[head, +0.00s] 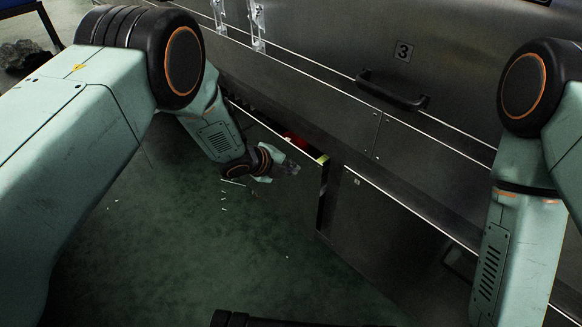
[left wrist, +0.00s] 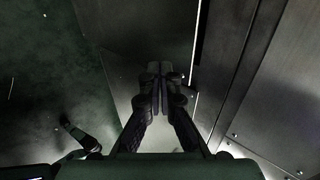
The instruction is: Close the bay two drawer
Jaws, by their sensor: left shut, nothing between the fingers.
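Clear latches (head: 258,22) hang further left. The green floor (head: 190,240) before the drawer is open, with small pale scraps.

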